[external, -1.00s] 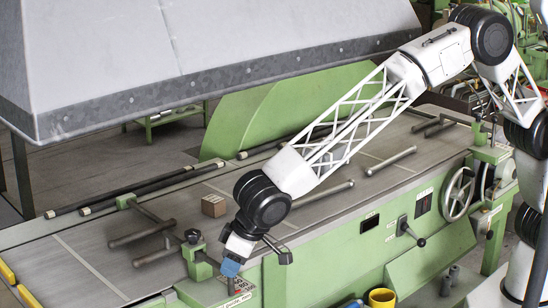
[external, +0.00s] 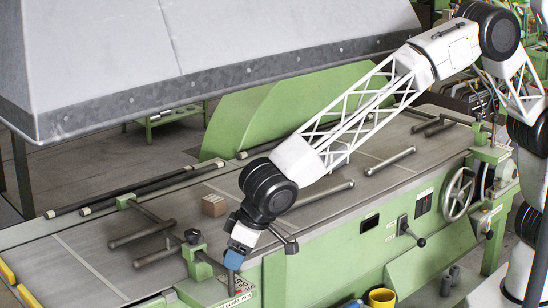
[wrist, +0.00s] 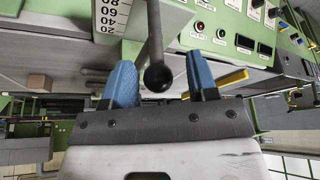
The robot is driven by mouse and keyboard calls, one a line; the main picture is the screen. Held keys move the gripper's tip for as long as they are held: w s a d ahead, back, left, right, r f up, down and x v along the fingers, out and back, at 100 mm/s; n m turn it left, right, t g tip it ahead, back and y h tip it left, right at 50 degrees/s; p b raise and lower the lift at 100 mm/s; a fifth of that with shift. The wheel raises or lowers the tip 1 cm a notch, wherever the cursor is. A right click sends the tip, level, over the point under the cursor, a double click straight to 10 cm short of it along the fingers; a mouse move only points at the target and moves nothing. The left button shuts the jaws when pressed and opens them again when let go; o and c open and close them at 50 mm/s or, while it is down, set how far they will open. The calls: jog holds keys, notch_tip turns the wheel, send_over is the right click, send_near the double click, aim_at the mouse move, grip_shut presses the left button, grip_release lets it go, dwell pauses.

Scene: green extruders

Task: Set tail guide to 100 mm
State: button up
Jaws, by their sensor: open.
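The tail guide scale (external: 246,280), a white plate with black numbers, is on the green machine's front left, above a plate partly reading "guide, mm". In the wrist view the scale (wrist: 108,18) shows numbers 20 to 80 at the top, upside down. A dark lever (wrist: 154,30) with a round ball knob (wrist: 157,78) stands beside the scale. My gripper (wrist: 161,76) is open, with one blue finger on each side of the ball knob and visible gaps. In the external view my gripper (external: 236,259) is over the scale area and hides part of it. The scale's pointer reading cannot be told.
A green clamp block (external: 196,262) with a dark knob stands just left of my gripper. Guide rods (external: 142,238) and a small brown box (external: 214,205) are on the grey table. A yellow bucket (external: 382,298) is at the front. A large grey hood (external: 200,60) hangs over the back.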

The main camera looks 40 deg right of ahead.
jog(key=shift+v, duration=2.35)
jog(key=w+d+f+n+g+h, duration=0.15)
jog(key=d+f, duration=0.35)
jog(key=d, duration=0.9)
jog(key=w+d+f+g+h, duration=0.15)
jog(key=d+f, duration=0.35)
jog(key=d, duration=0.9)
jog(key=w+d+f+n+g, duration=0.15)
jog(key=d+f, duration=0.35)
jog(key=d, duration=0.9)
jog(key=d+r+m, duration=0.2)
jog(key=d+r, duration=0.2)
jog(key=d, duration=0.4)
jog(key=w+d+r+m+t, duration=0.1)
jog(key=d+r, duration=0.4)
jog(key=d, duration=0.3)
jog(key=d+r+m, duration=0.2)
jog(key=d+r, duration=0.2)
jog(key=d, duration=0.3)
jog(key=s+d+r+m+t, duration=0.1)
jog(key=s+d, duration=0.4)
jog(key=d, duration=0.5)
jog(key=s+d+r+m+t, duration=0.1)
jog(key=s+d+r+m, duration=0.3)
jog(key=d, duration=0.5)
notch_tip(320, 180, up, 2)
jog(key=shift+s+d+r, duration=0.1)
jog(key=shift+s+d, duration=0.3)
jog(key=shift+s, duration=0.85)
